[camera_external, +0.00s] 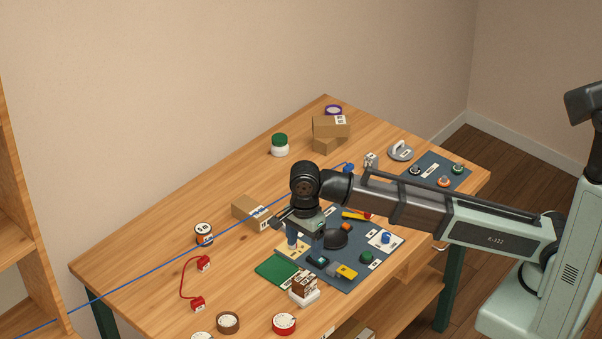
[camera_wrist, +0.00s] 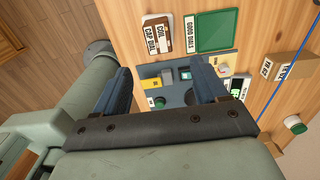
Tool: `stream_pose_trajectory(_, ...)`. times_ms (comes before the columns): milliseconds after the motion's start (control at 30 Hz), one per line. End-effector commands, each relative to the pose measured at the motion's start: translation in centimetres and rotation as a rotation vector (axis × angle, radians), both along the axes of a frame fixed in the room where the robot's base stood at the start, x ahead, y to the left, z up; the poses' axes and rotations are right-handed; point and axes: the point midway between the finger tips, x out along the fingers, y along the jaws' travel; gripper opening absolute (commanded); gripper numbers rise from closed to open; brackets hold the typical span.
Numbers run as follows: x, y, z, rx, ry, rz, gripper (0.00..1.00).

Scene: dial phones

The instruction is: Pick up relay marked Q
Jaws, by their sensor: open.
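I cannot make out a letter Q on any part, so I cannot tell which one is the relay. Several small parts lie on the dark blue mat (camera_external: 345,282), among them a yellow block (camera_external: 346,272), a teal-dark block (camera_external: 318,260) and a green knob (camera_external: 366,257). My gripper (camera_external: 300,236) hangs above the left side of this mat, partly hiding it. In the wrist view the two blue fingers stand wide apart with nothing between them, and the mat with its small parts shows beyond the open gripper (camera_wrist: 162,82).
A green mat (camera_external: 277,269) and a brown-and-white boxy item (camera_external: 304,287) lie near the gripper. A cardboard box (camera_external: 252,212) stands to its left. A blue cable (camera_external: 180,255) crosses the table. Bare wood (camera_external: 140,258) is free at left.

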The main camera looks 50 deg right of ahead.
Motion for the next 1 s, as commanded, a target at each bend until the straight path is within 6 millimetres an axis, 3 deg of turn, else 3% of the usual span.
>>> stream_pose_trajectory(133, 2.0, -2.6, 0.0, 0.0, 0.0, -0.049, 0.72)
stream_pose_trajectory(267, 4.7, -6.7, -0.2, -0.002, 0.002, -0.123, 0.72)
stream_pose_trajectory(600, 10.9, -19.1, -0.9, -0.007, 0.012, -0.33, 0.72)
stream_pose_trajectory(1000, 15.4, -34.9, -1.8, -0.012, 0.03, -0.574, 0.72)
